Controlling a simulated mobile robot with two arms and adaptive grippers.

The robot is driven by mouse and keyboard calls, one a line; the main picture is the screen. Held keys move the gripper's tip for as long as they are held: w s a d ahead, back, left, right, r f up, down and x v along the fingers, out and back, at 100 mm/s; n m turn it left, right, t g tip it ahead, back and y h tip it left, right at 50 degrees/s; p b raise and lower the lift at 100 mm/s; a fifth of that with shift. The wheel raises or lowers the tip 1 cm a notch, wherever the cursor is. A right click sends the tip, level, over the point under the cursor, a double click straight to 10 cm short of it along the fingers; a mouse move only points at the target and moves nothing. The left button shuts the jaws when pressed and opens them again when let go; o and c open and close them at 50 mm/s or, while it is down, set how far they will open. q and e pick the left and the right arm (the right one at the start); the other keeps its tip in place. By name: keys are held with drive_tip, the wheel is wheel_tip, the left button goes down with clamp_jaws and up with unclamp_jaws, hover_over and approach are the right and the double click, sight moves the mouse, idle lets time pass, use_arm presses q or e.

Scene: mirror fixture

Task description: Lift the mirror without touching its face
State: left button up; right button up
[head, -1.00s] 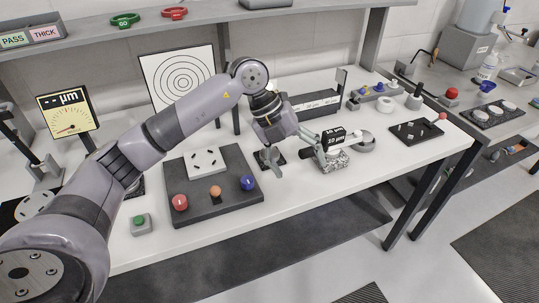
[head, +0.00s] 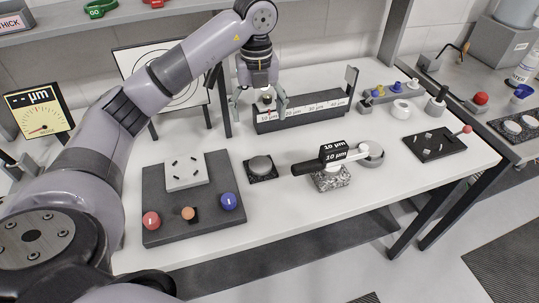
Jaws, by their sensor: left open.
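My left gripper (head: 261,105) is open, pointing down at the left end of a black scale rail (head: 318,123). A small knob-like part (head: 266,96) shows between its fingers; I cannot tell whether they touch it. A round grey disc (head: 261,165), which may be the mirror, lies flat on a small black pad, in front of and apart from the gripper. Another round grey disc (head: 376,158) sits at the end of a black-handled gauge marked 10 µm (head: 335,155). A dark fixture plate (head: 185,233) holds a white block and red, orange and blue knobs. My right gripper is out of view.
A dial display (head: 40,112) and a ringed target board (head: 128,60) stand at the back left. A black tray with small blocks (head: 450,148) lies at the right. The white table (head: 270,225) is bare along its front edge.

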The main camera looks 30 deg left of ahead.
use_arm(q)
wheel_tip(320, 180, down, 5)
drive_tip(key=s, duration=0.1)
drive_tip(key=p, duration=0.3)
hover_over(260, 163)
wheel_tip(260, 163, down, 7)
drive_tip(key=shift+s+r, duration=0.15)
drive_tip(key=shift+r, duration=0.05)
drive_tip(key=shift+f, duration=0.4)
wheel_tip(260, 163, down, 4)
drive_tip(key=shift+d+r+p, duration=0.15)
drive_tip(key=shift+r+p, duration=0.05)
drive_tip(key=shift+p, duration=0.75)
drive_tip(key=shift+f, duration=0.3)
drive_tip(key=c, duration=1.4)
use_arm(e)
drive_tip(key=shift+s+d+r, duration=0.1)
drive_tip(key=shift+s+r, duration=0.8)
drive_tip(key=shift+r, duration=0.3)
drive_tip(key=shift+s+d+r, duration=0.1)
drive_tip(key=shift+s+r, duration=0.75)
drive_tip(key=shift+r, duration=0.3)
use_arm(q)
drive_tip(key=shift+o, duration=0.2)
drive_tip(key=shift+r, duration=0.1)
